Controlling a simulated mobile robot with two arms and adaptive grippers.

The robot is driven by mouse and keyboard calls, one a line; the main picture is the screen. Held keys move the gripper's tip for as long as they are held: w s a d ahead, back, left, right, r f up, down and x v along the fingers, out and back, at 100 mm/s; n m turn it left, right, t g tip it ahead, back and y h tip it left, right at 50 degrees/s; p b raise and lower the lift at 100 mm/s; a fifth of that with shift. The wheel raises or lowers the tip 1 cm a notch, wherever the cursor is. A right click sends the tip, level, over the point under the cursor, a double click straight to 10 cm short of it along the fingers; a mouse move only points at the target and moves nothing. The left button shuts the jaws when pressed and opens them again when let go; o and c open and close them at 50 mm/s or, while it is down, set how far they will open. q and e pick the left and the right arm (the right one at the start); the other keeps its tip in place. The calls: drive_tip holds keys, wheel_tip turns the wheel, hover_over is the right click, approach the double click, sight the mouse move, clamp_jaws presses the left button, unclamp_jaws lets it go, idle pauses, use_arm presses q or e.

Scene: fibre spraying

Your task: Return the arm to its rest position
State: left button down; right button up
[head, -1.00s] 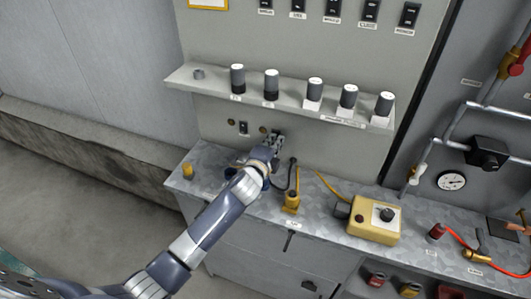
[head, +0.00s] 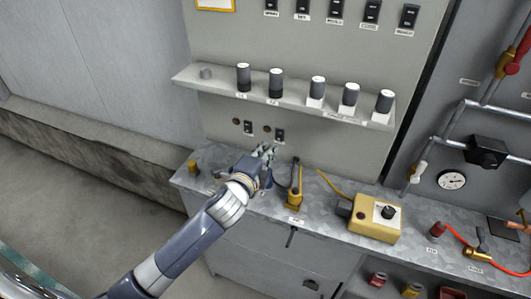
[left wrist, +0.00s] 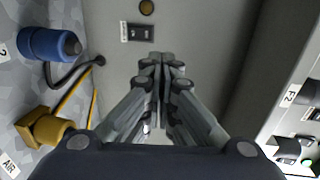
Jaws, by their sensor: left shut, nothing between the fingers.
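My left arm reaches in from the lower left of the head view. My right gripper is in neither view.
A shelf (head: 215,85) with several grey cylinders juts out above the arm. On the bench are a yellow tool on a cable (head: 295,198), a yellow control box (head: 375,218) and a small yellow cylinder (head: 193,167). The floor (head: 70,200) at left is clear.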

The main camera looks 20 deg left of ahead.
use_arm(q)
drive_tip(key=shift+s+r, duration=0.2)
drive_tip(key=shift+s, duration=0.2)
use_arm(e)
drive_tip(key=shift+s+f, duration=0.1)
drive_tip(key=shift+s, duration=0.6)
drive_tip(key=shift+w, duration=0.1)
